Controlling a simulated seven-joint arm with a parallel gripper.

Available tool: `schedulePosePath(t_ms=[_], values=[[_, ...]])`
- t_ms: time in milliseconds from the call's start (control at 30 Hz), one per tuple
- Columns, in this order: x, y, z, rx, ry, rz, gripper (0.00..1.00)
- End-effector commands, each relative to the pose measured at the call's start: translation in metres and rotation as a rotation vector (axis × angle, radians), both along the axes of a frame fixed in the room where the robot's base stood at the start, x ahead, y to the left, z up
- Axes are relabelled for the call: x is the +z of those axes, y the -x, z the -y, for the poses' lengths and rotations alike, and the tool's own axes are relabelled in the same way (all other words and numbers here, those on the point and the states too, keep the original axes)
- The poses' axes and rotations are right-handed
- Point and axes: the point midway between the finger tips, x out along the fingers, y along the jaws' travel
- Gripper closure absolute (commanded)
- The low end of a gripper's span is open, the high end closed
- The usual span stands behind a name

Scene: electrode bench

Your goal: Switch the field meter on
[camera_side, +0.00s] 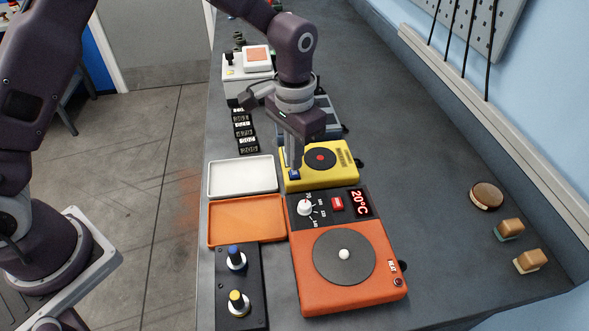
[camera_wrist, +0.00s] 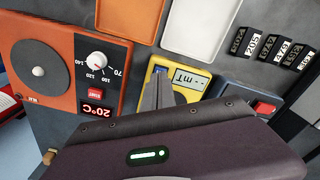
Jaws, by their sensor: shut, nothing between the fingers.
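The field meter, a yellow box (camera_side: 345,151) with a black disc and red centre on top, sits on the bench. In the wrist view the yellow meter (camera_wrist: 203,96) shows a lit display (camera_wrist: 190,79) with dashes and "mT". A blue button (camera_side: 294,175) is at its near left corner; its edge shows in the wrist view (camera_wrist: 160,69). My gripper (camera_side: 294,168) points down with its fingers shut and empty, its tips right at the blue button. The fingers (camera_wrist: 158,82) cover part of the button, and I cannot tell whether they touch or press it.
An orange hot plate (camera_side: 305,270) with a knob, a red button and a "20°C" display stands in front of the meter. White (camera_side: 242,191) and orange (camera_side: 245,240) trays lie to the left. Number blocks (camera_side: 243,132) lie behind the trays. The bench's right side is mostly clear.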

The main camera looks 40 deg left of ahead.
Motion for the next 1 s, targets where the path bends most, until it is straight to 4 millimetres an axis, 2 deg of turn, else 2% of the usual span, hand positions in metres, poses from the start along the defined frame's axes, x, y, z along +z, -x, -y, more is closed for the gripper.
schedulePosePath(t_ms=[1000], values=[[-0.0089,-0.0001,0.0000,0.000,0.000,0.000,1.00]])
